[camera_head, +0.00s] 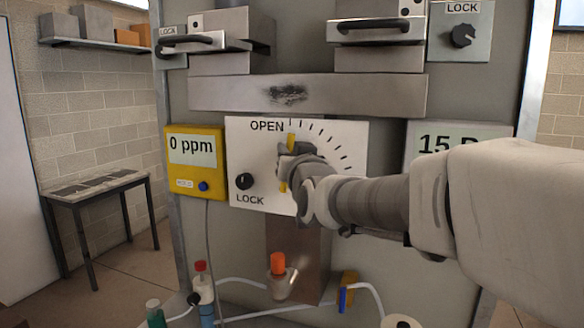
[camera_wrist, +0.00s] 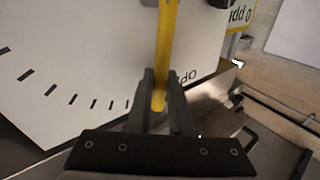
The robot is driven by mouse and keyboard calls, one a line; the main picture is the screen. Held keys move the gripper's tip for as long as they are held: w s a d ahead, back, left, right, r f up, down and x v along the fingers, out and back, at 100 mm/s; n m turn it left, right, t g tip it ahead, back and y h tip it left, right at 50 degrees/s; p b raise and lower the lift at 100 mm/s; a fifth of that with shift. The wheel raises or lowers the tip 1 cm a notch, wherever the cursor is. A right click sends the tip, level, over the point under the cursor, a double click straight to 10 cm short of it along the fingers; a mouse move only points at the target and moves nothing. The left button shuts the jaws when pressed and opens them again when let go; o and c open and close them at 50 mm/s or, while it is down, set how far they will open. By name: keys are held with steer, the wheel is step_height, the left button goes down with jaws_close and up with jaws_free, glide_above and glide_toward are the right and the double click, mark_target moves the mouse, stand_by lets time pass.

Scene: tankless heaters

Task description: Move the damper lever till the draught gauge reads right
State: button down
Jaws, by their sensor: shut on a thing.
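The yellow damper lever (camera_head: 291,138) stands nearly upright on a white dial plate (camera_head: 342,135), its tip close to the OPEN end of the tick scale. My gripper (camera_head: 287,160) is shut on the lever, and the wrist view shows the lever (camera_wrist: 167,45) between the two dark fingers (camera_wrist: 161,100). The draught gauge (camera_head: 426,142) is a pale display right of the plate. It reads "15 P", and my arm hides the rest. A black LOCK knob (camera_head: 244,181) sits at the plate's lower left.
A yellow meter (camera_head: 196,163) reading 0 ppm hangs left of the plate. Above is a grey metal duct (camera_head: 350,95) with a dark smudge. Below stand an orange-capped fitting (camera_head: 278,264), hoses and small bottles. Another LOCK knob (camera_head: 462,36) is at top right.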

steer(key=b, duration=0.2)
steer(key=d+m+b, duration=0.1)
steer(key=b, duration=0.1)
steer(key=m+t+b, duration=0.1)
steer(key=shift+s+d+f+b, duration=0.2)
steer(key=shift+s+f+b, duration=0.1)
steer(key=shift+b, duration=0.1)
steer(key=c, duration=1.1)
jaws_free()
steer(key=shift+r, duration=0.1)
steer(key=b+v, duration=0.1)
steer(key=v, duration=1.6)
steer(key=shift+s, duration=0.1)
steer(key=shift+f, duration=0.25)
